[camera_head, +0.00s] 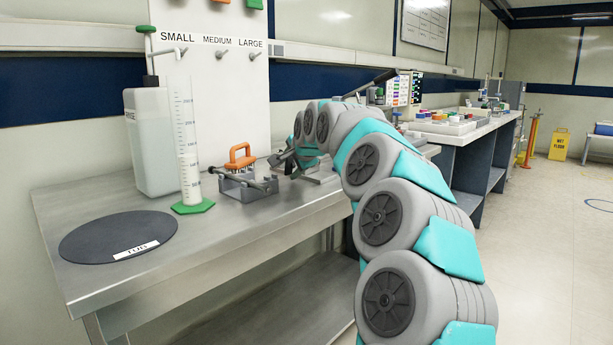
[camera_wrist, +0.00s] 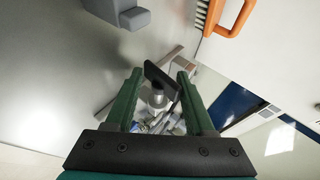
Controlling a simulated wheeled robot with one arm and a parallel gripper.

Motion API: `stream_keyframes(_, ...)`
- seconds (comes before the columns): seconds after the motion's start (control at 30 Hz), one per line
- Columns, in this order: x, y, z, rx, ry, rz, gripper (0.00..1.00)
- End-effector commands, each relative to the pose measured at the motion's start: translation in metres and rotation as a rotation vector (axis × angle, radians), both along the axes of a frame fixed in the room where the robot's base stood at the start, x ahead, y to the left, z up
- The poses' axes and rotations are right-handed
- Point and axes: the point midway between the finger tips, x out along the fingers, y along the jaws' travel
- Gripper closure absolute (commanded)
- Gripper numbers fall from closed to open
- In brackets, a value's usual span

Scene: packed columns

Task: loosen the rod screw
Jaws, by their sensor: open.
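In the wrist view, a black bar-shaped handle on a grey shaft (camera_wrist: 157,97) shows between and beyond the two green fingers of my gripper (camera_wrist: 160,80). It looks like the rod screw, but I cannot be sure. The fingers are apart, one on each side of it, with no clear contact. In the head view, the end of my arm is over the bench, near a metal stand (camera_head: 322,178) to the right of the orange-handled tool. There my fingers and the screw are too small and partly covered to make out.
The steel bench (camera_head: 140,275) holds a dark round mat (camera_head: 105,238), a white bottle (camera_head: 150,140), a measuring cylinder (camera_head: 187,130) on a green foot, and a grey rack (camera_head: 247,188) with an orange-handled tool (camera_head: 241,156). The tool also shows in the wrist view (camera_wrist: 236,20). The bench front is clear.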

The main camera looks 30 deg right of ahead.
Motion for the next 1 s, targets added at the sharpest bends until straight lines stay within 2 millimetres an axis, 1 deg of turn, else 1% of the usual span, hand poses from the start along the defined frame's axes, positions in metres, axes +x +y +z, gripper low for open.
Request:
stream_keyframes(0.07, -0.0013, 0.0024, -0.0021, 0.019, -0.043, 0.005, 0.46)
stream_keyframes(0.57, -0.001, 0.0022, -0.001, 0.124, -0.332, 0.005, 0.46)
stream_keyframes(0.6, -0.0008, 0.0, -0.0001, 0.13, -0.357, 0.001, 0.46)
stream_keyframes(1.0, -0.0012, -0.001, -0.0016, 0.184, -0.509, -0.001, 0.46)
